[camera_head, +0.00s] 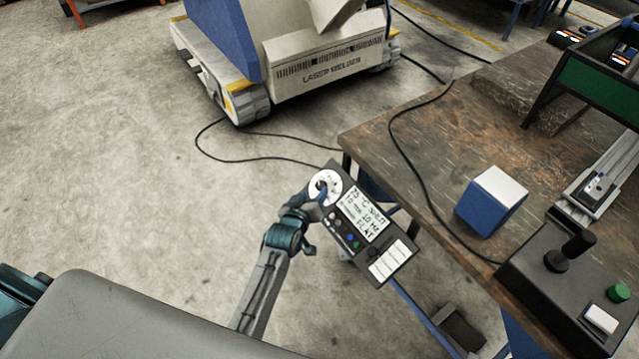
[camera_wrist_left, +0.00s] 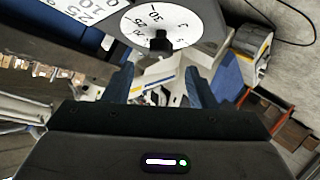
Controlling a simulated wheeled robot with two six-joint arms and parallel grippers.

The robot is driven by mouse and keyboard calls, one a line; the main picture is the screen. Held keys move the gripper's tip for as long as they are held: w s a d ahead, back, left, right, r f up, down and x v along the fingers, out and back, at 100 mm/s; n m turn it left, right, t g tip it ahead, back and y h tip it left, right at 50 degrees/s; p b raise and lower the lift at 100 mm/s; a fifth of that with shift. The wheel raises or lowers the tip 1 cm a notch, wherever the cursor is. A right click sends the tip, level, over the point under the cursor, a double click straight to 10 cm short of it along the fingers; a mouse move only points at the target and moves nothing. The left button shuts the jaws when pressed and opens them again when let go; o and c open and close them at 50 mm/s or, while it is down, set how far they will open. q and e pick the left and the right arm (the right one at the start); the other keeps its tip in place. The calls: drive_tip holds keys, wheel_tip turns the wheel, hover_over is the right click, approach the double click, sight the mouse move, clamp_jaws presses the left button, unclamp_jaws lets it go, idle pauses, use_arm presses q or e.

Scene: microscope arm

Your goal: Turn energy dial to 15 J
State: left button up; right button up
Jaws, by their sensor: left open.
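The energy dial is a round white disc (camera_head: 326,187) with a dark knob, at the upper left corner of a dark control panel (camera_head: 374,272). In the left wrist view the dial (camera_wrist_left: 185,22) shows numbers including 30 and 25, with its black knob (camera_wrist_left: 160,44) ahead of the fingers. My left gripper (camera_head: 318,196) is at the dial in the head view. In the left wrist view its two fingers (camera_wrist_left: 160,85) are apart with the knob beyond and between them; I cannot tell whether they touch it. The dial's present setting is unclear. My right gripper is not in view.
The panel has a white display (camera_head: 362,214), small buttons and white keys. A worn table (camera_head: 430,150) to the right holds a blue and white cube (camera_head: 491,201) and a joystick box (camera_head: 566,290). A laser welder (camera_head: 325,65) stands behind. Cables cross the floor and table.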

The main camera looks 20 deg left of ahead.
sight(319, 186)
use_arm(q)
drive_tip(key=x, duration=0.7)
drive_tip(key=shift+s, duration=0.1)
drive_tip(key=c, duration=1)
drive_tip(key=shift+f, duration=0.1)
